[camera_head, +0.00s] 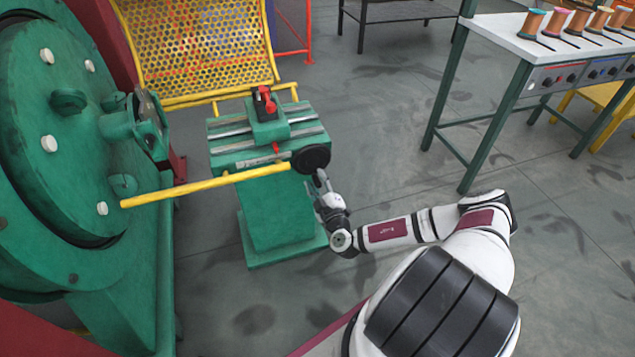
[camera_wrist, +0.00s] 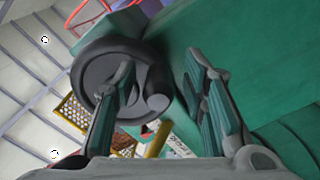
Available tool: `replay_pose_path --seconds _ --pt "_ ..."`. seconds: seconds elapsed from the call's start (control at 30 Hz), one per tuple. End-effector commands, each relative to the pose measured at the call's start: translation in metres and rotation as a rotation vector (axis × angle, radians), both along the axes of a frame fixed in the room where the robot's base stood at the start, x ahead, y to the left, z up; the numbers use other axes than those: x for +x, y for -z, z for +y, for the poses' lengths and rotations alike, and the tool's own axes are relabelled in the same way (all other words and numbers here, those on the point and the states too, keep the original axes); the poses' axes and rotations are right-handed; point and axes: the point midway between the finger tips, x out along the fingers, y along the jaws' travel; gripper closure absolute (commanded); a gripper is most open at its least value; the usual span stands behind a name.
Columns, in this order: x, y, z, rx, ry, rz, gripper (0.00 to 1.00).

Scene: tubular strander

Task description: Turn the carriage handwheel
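The carriage handwheel (camera_head: 311,159) is a dark round wheel on the right end of the green carriage (camera_head: 284,201). My gripper (camera_head: 320,178) is just below and right of the wheel in the head view. In the wrist view, the handwheel (camera_wrist: 90,66) fills the upper left, partly hidden by the left finger. A rounded grey handle (camera_wrist: 158,92) on the wheel shows between the two fingers of my gripper (camera_wrist: 162,62). The fingers are apart, and I see neither pressing on the handle. I cannot tell whether the handle is within the fingers' depth.
A yellow bar (camera_head: 195,187) runs from the green machine disc (camera_head: 28,130) towards the handwheel. A red-topped clamp (camera_head: 264,103) sits on the carriage. A yellow mesh guard (camera_head: 200,45) stands behind. A table (camera_head: 497,38) with spools is at upper right. Floor between is clear.

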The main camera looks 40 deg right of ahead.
Motion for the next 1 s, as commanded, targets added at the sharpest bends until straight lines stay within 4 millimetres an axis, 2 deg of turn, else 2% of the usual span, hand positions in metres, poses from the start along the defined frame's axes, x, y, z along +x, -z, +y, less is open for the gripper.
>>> replay_pose_path --seconds 0.2,0.33,0.73,1.0 --pt "-0.001 -0.001 0.000 -0.001 0.000 -0.001 0.61" --pt "-0.012 0.000 0.003 -0.001 -0.001 0.000 0.61" --pt "-0.086 0.000 0.024 0.000 0.000 0.001 0.61" --pt "-0.113 0.000 0.032 0.000 0.001 0.000 0.61"
